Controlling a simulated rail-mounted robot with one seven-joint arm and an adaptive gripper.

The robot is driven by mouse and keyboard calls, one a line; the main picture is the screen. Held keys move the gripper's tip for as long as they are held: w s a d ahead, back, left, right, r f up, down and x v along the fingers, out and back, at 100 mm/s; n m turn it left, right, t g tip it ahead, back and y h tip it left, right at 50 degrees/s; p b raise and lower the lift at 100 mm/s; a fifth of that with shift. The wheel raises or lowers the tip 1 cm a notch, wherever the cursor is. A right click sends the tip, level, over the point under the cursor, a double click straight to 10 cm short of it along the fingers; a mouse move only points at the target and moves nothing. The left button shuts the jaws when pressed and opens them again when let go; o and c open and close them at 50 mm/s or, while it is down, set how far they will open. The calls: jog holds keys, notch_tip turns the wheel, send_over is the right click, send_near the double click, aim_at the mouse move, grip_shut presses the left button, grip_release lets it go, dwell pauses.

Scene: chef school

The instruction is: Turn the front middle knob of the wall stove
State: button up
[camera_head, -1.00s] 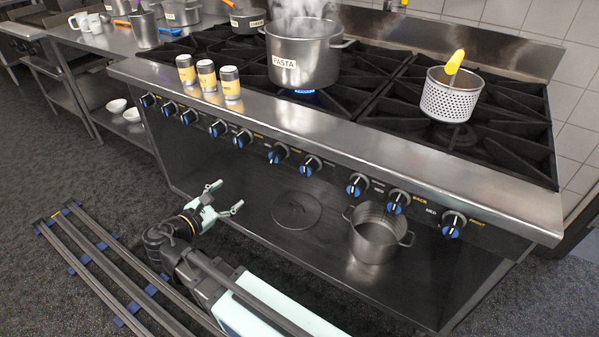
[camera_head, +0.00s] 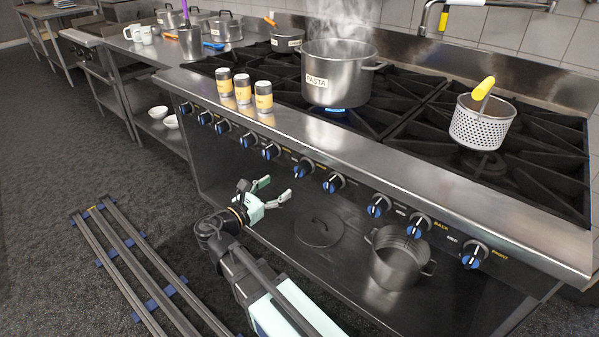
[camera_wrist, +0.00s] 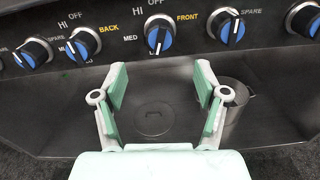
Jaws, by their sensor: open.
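The wall stove (camera_head: 420,175) has a row of blue-and-black knobs along its front panel. The front middle knob (camera_wrist: 159,34), with the yellow FRONT label at its right, is at top centre in the wrist view. Its white mark stands nearly upright, while neighbouring knobs' marks slant. It also appears in the head view (camera_head: 304,168). My gripper (camera_wrist: 160,75) is open and empty, its fingers spread below this knob and apart from it. In the head view my gripper (camera_head: 278,190) is below and left of the knob, in front of the stove's lower opening.
A steaming PASTA pot (camera_head: 335,75) stands over a blue flame. Several shakers (camera_head: 243,90) stand on the front ledge. The BACK knob (camera_wrist: 83,44) and a SPARE knob (camera_wrist: 226,26) flank the front middle knob. A lid (camera_head: 319,228) and pot (camera_head: 396,258) sit on the lower shelf.

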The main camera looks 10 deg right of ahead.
aim_at(297, 172)
jog(key=x, duration=1)
jog(key=shift+w+d+b, duration=0.3)
jog(key=c, duration=1.2)
